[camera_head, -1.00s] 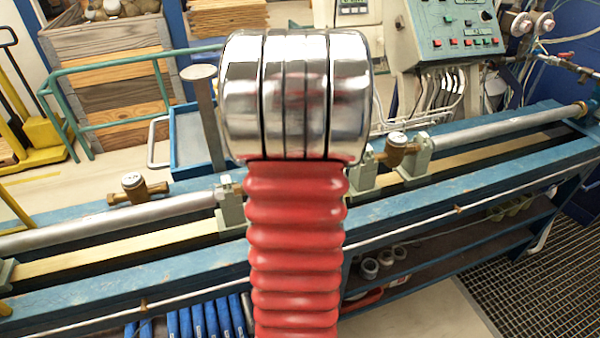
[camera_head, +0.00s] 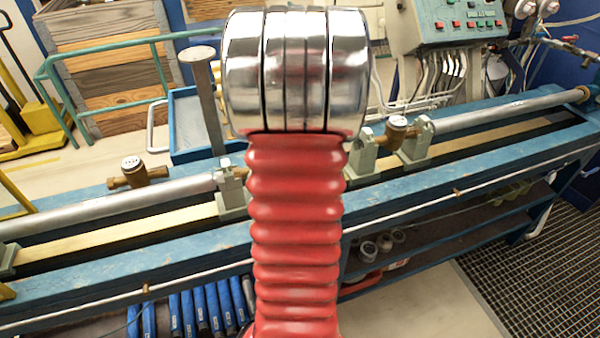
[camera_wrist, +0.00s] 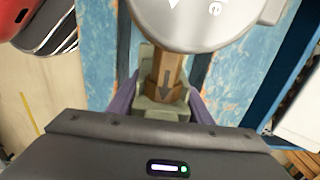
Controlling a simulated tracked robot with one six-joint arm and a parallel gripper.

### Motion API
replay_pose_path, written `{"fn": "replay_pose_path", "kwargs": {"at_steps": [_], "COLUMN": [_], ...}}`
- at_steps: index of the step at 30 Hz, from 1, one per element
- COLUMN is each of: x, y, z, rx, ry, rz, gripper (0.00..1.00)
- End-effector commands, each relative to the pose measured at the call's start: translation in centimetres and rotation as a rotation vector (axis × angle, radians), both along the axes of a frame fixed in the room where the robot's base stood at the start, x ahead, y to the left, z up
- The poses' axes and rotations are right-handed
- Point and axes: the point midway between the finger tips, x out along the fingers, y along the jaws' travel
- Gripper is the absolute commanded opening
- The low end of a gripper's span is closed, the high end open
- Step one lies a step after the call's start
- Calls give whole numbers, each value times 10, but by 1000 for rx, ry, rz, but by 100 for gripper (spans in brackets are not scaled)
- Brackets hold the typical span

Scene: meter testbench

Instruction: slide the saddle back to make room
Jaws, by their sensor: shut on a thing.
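In the wrist view my gripper (camera_wrist: 161,108) has its purple fingers on both sides of a grey-green saddle (camera_wrist: 151,118) and is shut on it. A brass fitting (camera_wrist: 166,78) with an arrow rests over the saddle, joined to a large pale round meter (camera_wrist: 195,18) at the top of the picture. In the head view my red arm hides the gripper and the bench middle. Grey-green saddles show left of the arm (camera_head: 231,192) and right of it (camera_head: 362,163), with another further right (camera_head: 414,141). I cannot tell which one is held.
The blue bench (camera_head: 480,190) carries silver pipes left (camera_head: 120,203) and right (camera_head: 500,110). Brass meters sit left (camera_head: 135,172) and right (camera_head: 397,130) of my arm. A control panel (camera_head: 458,22) stands behind. A teal rail (camera_head: 110,60) and blue tray trolley (camera_head: 190,125) stand behind left.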

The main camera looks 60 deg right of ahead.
Motion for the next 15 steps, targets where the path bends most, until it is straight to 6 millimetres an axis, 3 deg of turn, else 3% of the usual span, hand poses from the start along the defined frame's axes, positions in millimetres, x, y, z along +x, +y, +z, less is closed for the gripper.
{"fn": "replay_pose_path", "kwargs": {"at_steps": [15], "x": [0], "y": [0], "z": [0], "rx": [-1], "ry": [-1], "rz": [1], "gripper": [0]}}
